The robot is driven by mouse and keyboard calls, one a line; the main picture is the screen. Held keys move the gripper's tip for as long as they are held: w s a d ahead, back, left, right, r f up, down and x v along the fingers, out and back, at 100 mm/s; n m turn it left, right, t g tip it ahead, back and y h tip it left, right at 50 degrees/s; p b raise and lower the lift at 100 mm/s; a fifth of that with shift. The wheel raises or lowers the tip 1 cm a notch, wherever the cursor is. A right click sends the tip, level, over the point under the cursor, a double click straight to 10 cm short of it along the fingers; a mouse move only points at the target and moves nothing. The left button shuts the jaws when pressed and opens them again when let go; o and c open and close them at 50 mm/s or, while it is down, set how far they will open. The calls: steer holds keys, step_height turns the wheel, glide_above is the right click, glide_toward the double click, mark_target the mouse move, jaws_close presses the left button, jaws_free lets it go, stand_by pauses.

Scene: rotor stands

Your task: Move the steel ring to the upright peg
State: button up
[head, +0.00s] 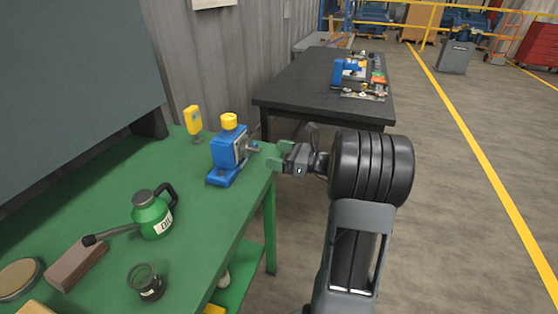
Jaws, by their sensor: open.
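A blue stand (229,152) with a yellow cap stands at the back right of the green bench (220,215). A short grey shaft sticks out of its right side. The steel ring cannot be made out for certain; a small grey part (253,149) shows at the shaft. My gripper (277,155) is open just right of the shaft, its green-tipped fingers pointing left at the shaft's end. Nothing shows between the fingers. The upright peg cannot be told apart; small parts crowd a far black table (290,85), including a blue stand (340,72).
A yellow device (193,122) stands behind the blue stand. Open floor (450,210) lies to the right, crossed by a yellow line.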

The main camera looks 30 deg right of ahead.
mark_target(250, 146)
steer(key=shift+x, duration=4.6)
steer(key=shift+s+a, duration=0.1)
steer(key=shift+c, duration=0.2)
steer(key=c, duration=0.7)
steer(key=shift+r, duration=0.1)
steer(key=shift+c, duration=0.3)
steer(key=v, duration=0.8)
steer(key=shift+d+p, duration=0.25)
steer(key=shift+p, duration=0.2)
steer(key=shift+s, duration=0.15)
